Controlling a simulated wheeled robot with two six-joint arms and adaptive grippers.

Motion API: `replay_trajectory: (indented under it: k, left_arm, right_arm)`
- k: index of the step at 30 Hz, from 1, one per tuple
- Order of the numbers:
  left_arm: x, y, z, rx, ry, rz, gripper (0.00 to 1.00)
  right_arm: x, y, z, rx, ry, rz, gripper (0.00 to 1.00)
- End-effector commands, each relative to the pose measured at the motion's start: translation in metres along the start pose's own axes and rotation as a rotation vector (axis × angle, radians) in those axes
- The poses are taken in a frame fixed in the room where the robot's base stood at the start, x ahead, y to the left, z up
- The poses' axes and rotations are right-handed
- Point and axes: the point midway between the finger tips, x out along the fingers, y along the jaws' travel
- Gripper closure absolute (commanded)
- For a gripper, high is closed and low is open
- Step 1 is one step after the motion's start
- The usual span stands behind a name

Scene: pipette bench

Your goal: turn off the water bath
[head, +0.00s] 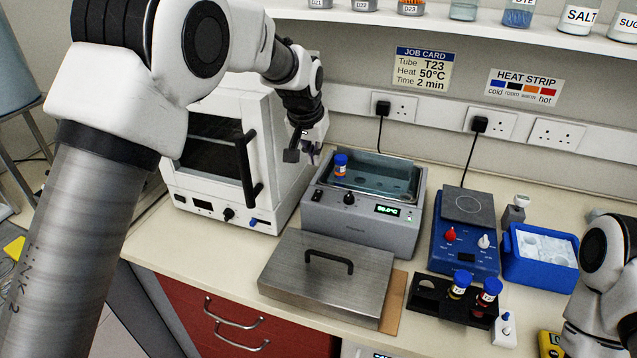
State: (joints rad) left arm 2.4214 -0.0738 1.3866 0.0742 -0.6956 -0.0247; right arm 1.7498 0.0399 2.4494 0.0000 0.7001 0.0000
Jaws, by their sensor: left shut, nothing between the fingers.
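The grey water bath (365,236) stands on the bench in the middle of the head view, uncovered, with water inside. Its front panel has a lit green display (387,210), a black knob (349,198) and a small dark switch (318,195) at the left end. The switch's position is too small to read. My left gripper (303,156) is shut and empty, above and behind the bath's left end, apart from the switch. My right arm shows at the right edge; its gripper is out of view.
The bath's steel lid (300,272) lies in front of it. A white oven (215,182) stands close on the left. To the right are a blue hotplate (458,259), a black rack (431,302) with capped tubes, and a blue ice tray (540,276). A shelf runs above.

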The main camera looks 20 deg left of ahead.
Motion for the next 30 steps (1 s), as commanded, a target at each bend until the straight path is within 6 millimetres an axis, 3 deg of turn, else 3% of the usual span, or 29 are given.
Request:
replay_trajectory:
  k: [9, 15, 30]
  left_arm:
    - [0.067, 0.000, 0.000, 0.000, -0.004, 0.000, 1.00]
    - [0.099, 0.000, 0.006, 0.000, -0.002, 0.000, 1.00]
    - [0.117, 0.000, 0.011, 0.000, 0.000, 0.000, 1.00]
  right_arm:
    - [-0.028, 0.000, 0.000, 0.000, -0.001, 0.000, 0.60]
    - [-0.042, 0.000, 0.000, 0.000, 0.000, 0.000, 0.60]
    - [-0.037, 0.000, 0.000, 0.000, -0.001, 0.000, 0.60]
